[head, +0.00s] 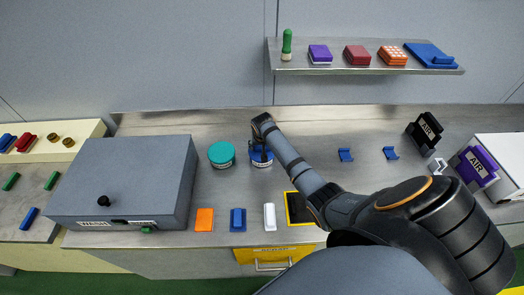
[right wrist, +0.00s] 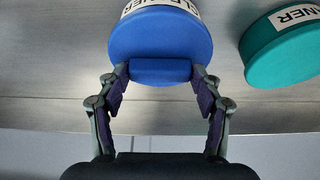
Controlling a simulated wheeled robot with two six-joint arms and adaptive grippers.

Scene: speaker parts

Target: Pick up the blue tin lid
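The blue tin lid (head: 262,160) sits on a round tin with a white label, just right of the teal-lidded tin in the head view. In the right wrist view the lid (right wrist: 160,40) is a blue disc with a raised blue bar across it. My right gripper (right wrist: 160,72) has its fingertips at both ends of this bar and looks shut on it. In the head view the right gripper (head: 261,150) partly covers the lid. The lid appears level on its tin. My left gripper is not in view.
The teal-lidded tin (head: 221,154) stands close on the left. A grey box (head: 125,180) is further left. Orange (head: 204,219), blue (head: 238,219) and white (head: 269,216) pieces lie in front. Blue brackets (head: 345,155) lie to the right. A shelf (head: 360,70) hangs behind.

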